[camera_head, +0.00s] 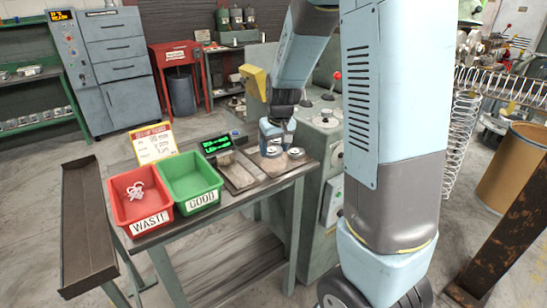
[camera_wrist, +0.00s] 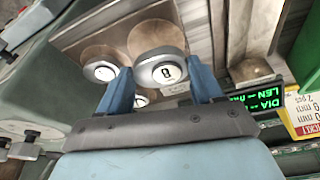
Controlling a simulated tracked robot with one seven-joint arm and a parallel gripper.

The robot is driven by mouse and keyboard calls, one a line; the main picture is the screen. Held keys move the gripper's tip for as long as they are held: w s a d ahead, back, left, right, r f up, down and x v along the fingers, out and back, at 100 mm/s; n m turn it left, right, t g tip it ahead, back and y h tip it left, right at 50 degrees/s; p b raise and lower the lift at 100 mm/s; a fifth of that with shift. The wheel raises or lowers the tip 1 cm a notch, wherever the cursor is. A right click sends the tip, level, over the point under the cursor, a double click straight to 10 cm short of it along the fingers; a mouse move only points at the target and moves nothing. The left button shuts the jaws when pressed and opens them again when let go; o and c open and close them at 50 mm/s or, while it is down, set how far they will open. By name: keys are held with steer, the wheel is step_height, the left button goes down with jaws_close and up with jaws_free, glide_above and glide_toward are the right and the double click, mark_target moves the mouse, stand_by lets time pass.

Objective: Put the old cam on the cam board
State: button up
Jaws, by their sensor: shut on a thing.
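The cam board (camera_head: 283,166) is a flat plate at the right end of the bench, and it fills the upper left of the wrist view (camera_wrist: 75,32). My gripper (camera_head: 277,136) points down over it. In the wrist view its two blue fingers (camera_wrist: 163,88) are shut on a round silver cam (camera_wrist: 161,67) with a dark mark on a white face. A brown round spot (camera_wrist: 155,34) on the board shows just beyond this cam. Another silver cam (camera_wrist: 100,70) sits at a second spot to the left. I cannot tell whether the held cam touches the board.
A red WASTE bin (camera_head: 152,208) holding tangled white wire and a green GOOD bin (camera_head: 192,180) stand left on the bench. A green-lit display (camera_head: 216,144) and a yellow-white sign (camera_head: 154,143) stand behind. The coiler machine (camera_head: 325,125) stands close at right.

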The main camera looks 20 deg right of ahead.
mark_target(274, 165)
steer(key=shift+w+d+f, duration=0.15)
steer(key=shift+w+f, duration=0.45)
steer(key=shift+f, duration=0.15)
steer(key=shift+s+x, duration=0.15)
steer(key=shift+x, duration=0.6)
steer(key=shift+s+x, duration=0.15)
steer(key=shift+x, duration=0.6)
steer(key=shift+f, duration=0.2)
steer(key=o, duration=1.2)
